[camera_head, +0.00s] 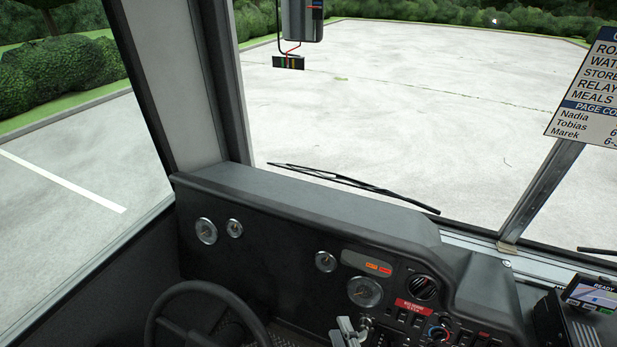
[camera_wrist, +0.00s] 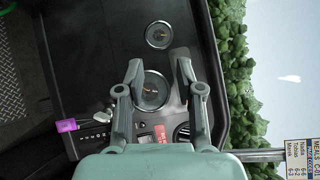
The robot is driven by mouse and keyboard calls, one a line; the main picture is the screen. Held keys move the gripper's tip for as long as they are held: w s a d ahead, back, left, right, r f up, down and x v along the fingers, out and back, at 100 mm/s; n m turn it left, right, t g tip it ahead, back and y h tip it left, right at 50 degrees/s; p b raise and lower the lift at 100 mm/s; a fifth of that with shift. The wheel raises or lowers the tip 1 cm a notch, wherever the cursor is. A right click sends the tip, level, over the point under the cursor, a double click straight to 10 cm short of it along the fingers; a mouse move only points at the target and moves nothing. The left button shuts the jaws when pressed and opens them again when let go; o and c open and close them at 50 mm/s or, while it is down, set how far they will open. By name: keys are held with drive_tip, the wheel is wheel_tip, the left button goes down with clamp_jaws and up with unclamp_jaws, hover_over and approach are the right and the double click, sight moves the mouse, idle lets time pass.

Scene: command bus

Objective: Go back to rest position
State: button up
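In the wrist view my gripper (camera_wrist: 158,64) is open. Its two grey fingers stand apart with nothing held between them. Behind the gap is the dashboard's large round gauge (camera_wrist: 153,93), which also shows in the head view (camera_head: 365,292). I cannot tell whether the fingers touch the panel. In the head view a pale metallic piece (camera_head: 347,331) shows at the bottom edge; I cannot tell if it is my fingertips or a control. A small pale control (camera_wrist: 103,117) and a purple tag (camera_wrist: 67,125) are left of the fingers in the wrist view.
The steering wheel (camera_head: 207,315) is at the lower left. The dashboard (camera_head: 285,245) has several gauges, a red label (camera_head: 415,305) and knobs. A navigation screen (camera_head: 595,294) stands at the right below a hanging sign (camera_head: 592,90). The windshield and wiper (camera_head: 352,185) lie beyond.

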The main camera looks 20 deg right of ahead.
drive_tip(key=s+a+r+n+g+p, duration=0.2)
drive_tip(key=a+r+n+g+p, duration=0.1)
drive_tip(key=a+r+n, duration=1.3)
wheel_tip(320, 180, up, 2)
drive_tip(key=n+p, duration=0.1)
drive_tip(key=n, duration=0.6)
drive_tip(key=shift+y, duration=0.4)
drive_tip(key=shift+d, duration=0.1)
